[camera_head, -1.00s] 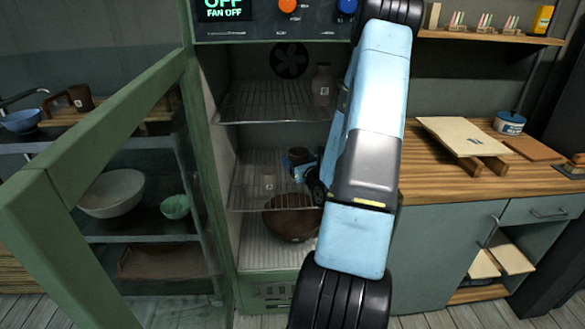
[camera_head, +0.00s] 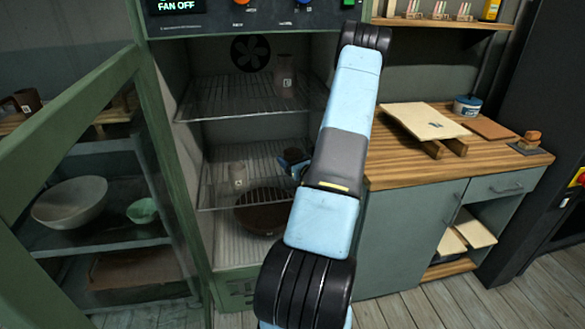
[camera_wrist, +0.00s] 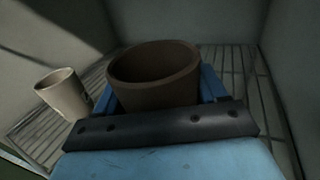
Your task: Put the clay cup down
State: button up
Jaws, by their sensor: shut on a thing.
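The clay cup (camera_wrist: 153,77) is brown and open at the top. In the wrist view it sits between the blue fingers of my gripper (camera_wrist: 160,92), which is shut on it. The cup also shows small in the head view (camera_head: 292,154), inside the kiln-like cabinet at the middle wire shelf (camera_head: 262,160). In the wrist view the shelf bars show behind and on both sides of the cup. Whether the cup's base touches the shelf is hidden by my gripper. My arm covers the right part of the cabinet opening.
A pale cup (camera_wrist: 64,93) stands on the same shelf, left of the held cup. A dark bowl (camera_head: 262,212) is below, and a vase (camera_head: 284,75) stands on the upper shelf. The green-framed door (camera_head: 85,100) is open at left.

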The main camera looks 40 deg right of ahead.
jog(key=shift+d+f, duration=0.25)
jog(key=shift+f, duration=0.1)
jog(key=shift+d+f, duration=0.15)
jog(key=shift+f, duration=0.8)
jog(key=shift+d+f, duration=0.15)
jog(key=shift+f, duration=0.8)
jog(key=o, duration=1.2)
